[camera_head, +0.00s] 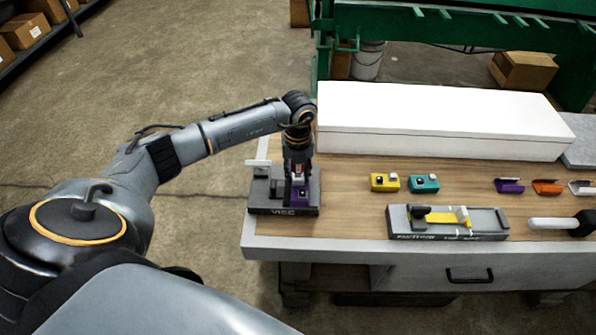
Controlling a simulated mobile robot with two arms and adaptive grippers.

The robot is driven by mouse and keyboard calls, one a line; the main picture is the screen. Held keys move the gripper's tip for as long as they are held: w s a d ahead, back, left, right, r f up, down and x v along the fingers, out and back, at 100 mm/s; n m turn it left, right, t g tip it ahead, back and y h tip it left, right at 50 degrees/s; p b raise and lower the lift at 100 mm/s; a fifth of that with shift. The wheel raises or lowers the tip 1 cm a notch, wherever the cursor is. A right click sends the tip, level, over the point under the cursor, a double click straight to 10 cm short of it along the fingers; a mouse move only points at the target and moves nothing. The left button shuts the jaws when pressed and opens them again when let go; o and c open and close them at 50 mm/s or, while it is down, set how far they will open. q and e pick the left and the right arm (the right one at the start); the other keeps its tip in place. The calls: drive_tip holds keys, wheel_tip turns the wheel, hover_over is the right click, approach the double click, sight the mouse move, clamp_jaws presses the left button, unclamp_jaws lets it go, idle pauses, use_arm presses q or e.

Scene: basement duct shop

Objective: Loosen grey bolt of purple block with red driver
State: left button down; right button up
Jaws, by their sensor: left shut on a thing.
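The purple block (300,196) sits in the dark grey vise (265,207) at the left end of the workbench. My left gripper (298,172) points down right above the block. It is shut on a small red thing that appears to be the red driver (299,168), of which only a little shows between the fingers. The grey bolt is too small and too covered by the gripper to make out clearly, and I cannot tell whether the driver touches it. My right gripper is not in view.
A yellow block (385,187) and a teal block (423,188) stand mid-bench. In front is a grey fixture (490,222) with a yellow piece. Purple (508,187), orange (546,188) and white brackets and a white-handled tool (550,224) lie right. A long white box (440,120) lines the back.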

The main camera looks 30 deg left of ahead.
use_arm(q)
drive_tip(key=shift+m+b, duration=0.4)
drive_tip(key=shift+m, duration=0.4)
drive_tip(key=shift+r, duration=0.15)
drive_tip(key=shift+r+p, duration=1.8)
drive_tip(key=shift+r, duration=0.6)
drive_tip(key=shift+a, duration=0.1)
